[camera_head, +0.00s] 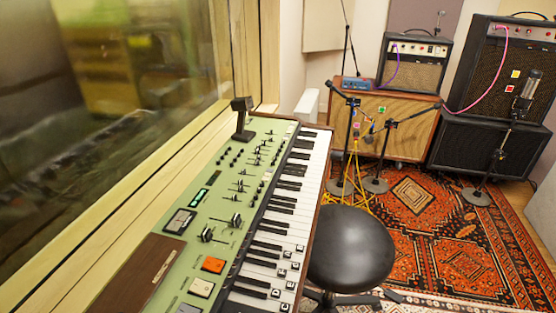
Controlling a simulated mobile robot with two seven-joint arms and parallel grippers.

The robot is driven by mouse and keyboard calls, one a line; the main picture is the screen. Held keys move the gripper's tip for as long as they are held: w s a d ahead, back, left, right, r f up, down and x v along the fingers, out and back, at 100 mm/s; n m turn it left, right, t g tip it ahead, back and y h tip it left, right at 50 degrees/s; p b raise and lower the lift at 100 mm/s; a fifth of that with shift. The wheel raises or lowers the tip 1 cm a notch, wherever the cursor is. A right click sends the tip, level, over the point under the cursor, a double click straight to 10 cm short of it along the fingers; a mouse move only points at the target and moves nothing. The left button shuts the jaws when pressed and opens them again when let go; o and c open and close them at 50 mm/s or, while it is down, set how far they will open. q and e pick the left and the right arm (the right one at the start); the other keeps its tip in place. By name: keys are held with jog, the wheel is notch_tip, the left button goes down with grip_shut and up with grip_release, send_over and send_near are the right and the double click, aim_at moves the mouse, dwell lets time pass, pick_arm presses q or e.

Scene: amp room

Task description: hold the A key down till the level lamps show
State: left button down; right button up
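A green keyboard console (205,222) runs along the window ledge at the left, with black and white piano keys (290,210) on its right side. Several near keys carry small square letter labels (290,285). The letters are too small to read with certainty, so I cannot tell which is the A key. A small dark display with a teal glow (199,195) and a meter-like panel (180,220) sit on the console. I cannot tell whether either holds the level lamps. Neither of my grippers is in view.
A black round stool (350,248) stands close to the keys' right side. A black post-mounted device (242,116) rises from the console's far end. Amplifiers (413,62), microphone stands (375,184) and yellow cables (352,180) are behind. The patterned rug (450,245) has free room at right.

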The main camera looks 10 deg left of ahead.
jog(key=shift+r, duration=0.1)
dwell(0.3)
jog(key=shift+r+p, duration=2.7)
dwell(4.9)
